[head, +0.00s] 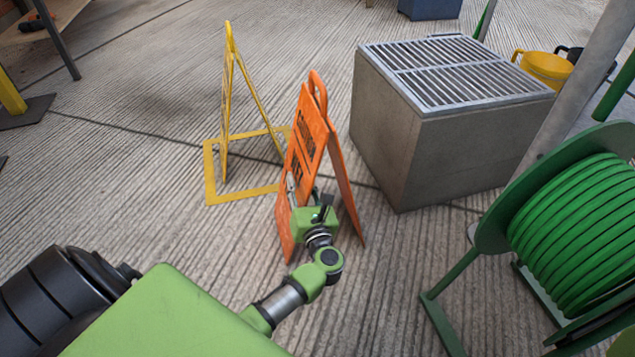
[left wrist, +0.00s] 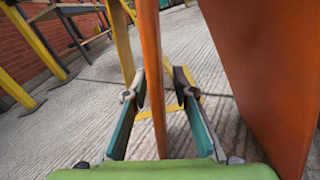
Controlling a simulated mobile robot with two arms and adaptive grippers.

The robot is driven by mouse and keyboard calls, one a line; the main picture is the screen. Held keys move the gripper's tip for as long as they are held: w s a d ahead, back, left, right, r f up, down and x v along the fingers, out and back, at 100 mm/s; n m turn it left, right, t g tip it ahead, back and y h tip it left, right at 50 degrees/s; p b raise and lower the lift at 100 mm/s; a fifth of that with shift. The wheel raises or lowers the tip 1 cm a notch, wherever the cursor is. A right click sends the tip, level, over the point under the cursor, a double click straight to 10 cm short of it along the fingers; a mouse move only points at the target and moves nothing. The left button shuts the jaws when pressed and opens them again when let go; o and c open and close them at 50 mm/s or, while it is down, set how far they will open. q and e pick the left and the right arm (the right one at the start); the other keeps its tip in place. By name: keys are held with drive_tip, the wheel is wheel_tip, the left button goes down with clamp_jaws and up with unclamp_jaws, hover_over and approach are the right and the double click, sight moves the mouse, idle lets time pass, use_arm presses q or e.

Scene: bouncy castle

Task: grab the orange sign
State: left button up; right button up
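The orange folding sign (head: 306,140) stands upright as an A-frame on the ribbed concrete, with dark lettering on its left panel and a loop handle on top. My left gripper (head: 308,194) is at the lower part of the sign, beside its open side. In the left wrist view the gripper (left wrist: 159,92) is open. One orange panel of the sign (left wrist: 151,50), seen edge-on, stands between the two fingers, with a gap visible on each side. The other panel (left wrist: 270,70) rises to the right, outside the fingers. My right gripper is not in view.
A yellow folding frame (head: 228,100) with a square base stands just left of the sign. A concrete block (head: 455,150) with a metal grate top stands close on the right. A green hose reel (head: 575,230) is at the lower right. Open floor lies in front.

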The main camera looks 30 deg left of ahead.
use_arm(q)
drive_tip(key=shift+x, duration=1)
drive_tip(key=shift+c, duration=0.4)
clamp_jaws()
drive_tip(key=shift+r, duration=0.15)
drive_tip(key=shift+r, duration=0.1)
